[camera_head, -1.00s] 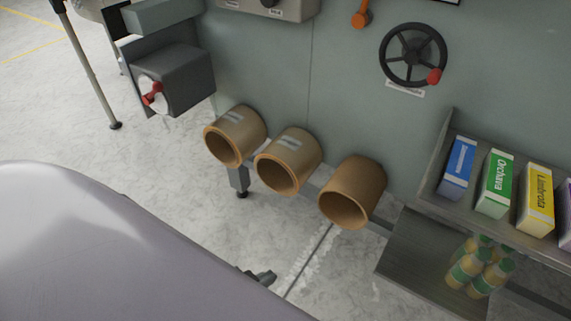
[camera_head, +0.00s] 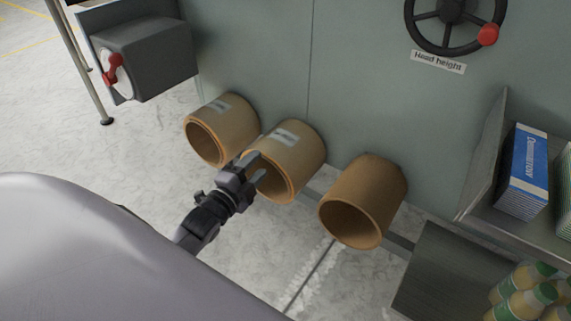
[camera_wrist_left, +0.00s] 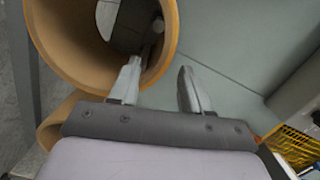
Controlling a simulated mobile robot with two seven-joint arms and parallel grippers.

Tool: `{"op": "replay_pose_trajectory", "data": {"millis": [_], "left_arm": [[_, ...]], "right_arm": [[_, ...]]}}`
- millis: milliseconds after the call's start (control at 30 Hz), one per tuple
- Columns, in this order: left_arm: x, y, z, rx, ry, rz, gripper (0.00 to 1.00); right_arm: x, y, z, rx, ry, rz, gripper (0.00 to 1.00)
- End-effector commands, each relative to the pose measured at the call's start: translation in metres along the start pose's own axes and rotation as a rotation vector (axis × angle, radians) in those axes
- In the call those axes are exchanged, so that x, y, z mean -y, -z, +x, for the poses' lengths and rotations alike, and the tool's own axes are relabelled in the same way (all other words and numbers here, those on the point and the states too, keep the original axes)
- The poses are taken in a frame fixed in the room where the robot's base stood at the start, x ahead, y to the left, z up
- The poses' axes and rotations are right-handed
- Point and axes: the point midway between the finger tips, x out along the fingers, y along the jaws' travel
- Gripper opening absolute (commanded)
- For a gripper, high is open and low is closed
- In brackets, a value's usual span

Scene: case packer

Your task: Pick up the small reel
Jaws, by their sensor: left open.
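Three brown cardboard-like reels stick out in a row from the machine's side: a left one (camera_head: 222,128), a middle one (camera_head: 297,153) and a right one (camera_head: 366,198). The left and middle ones carry a pale label; I cannot tell surely which is the small reel. My left gripper (camera_head: 250,168) is open and empty, at the front of the middle reel, covering part of its rim. In the left wrist view, the gripper (camera_wrist_left: 160,66) has one finger over a reel's (camera_wrist_left: 166,28) opening and the other outside its wall; contact cannot be told. My right gripper is not in view.
A grey box with a red handle (camera_head: 145,55) is at the upper left. A handwheel (camera_head: 452,12) is on the panel above. At the right are a metal shelf with a blue carton (camera_head: 524,172) and several bottles (camera_head: 525,300). The floor below the reels is clear.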

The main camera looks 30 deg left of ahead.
Motion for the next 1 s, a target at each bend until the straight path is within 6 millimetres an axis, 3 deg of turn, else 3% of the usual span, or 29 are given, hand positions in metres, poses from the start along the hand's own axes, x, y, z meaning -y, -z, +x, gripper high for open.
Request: {"op": "replay_pose_trajectory", "data": {"millis": [467, 800, 1000], "left_arm": [[0.006, -0.006, 0.035, 0.002, 0.032, 0.064, 0.47], [0.007, -0.005, 0.074, 0.002, 0.031, 0.063, 0.47], [0.007, -0.005, 0.078, 0.002, 0.029, 0.062, 0.47]], "right_arm": [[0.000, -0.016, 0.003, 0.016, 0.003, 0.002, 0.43], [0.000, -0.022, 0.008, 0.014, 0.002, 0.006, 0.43], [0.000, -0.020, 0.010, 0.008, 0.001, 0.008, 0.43]]}}
